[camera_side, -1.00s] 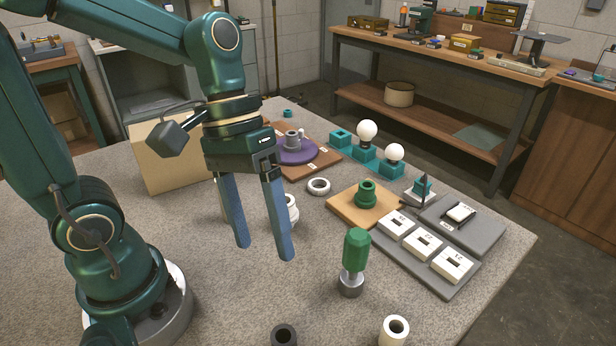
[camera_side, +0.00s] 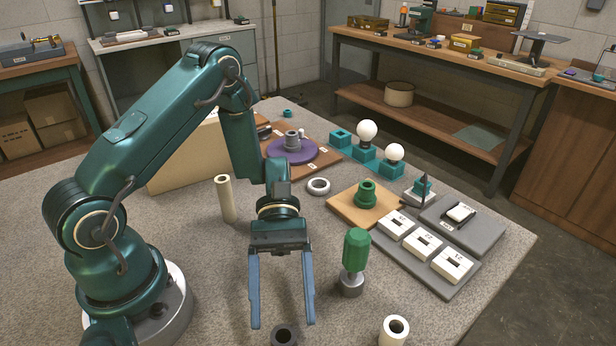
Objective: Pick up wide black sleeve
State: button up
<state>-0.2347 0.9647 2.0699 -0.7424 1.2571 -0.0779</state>
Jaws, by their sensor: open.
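The wide black sleeve (camera_side: 284,337) stands upright at the bottom edge of the picture, its round open top showing and its lower part cut off by the frame. My gripper (camera_side: 283,323) points down with its two blue fingers spread wide and nothing between them. In the picture the fingertips lie to the left and right of the sleeve's top, slightly above it. The fingers do not visibly touch the sleeve; their exact height over it is hard to tell.
A cream sleeve (camera_side: 393,331) stands right of the black one. A tall cream tube (camera_side: 226,199) stands behind my gripper, left. A grey tray (camera_side: 424,256) with white blocks lies at right.

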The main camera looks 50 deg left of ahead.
aim_at(283, 329)
jog(key=shift+x, duration=2.4)
grip_shut()
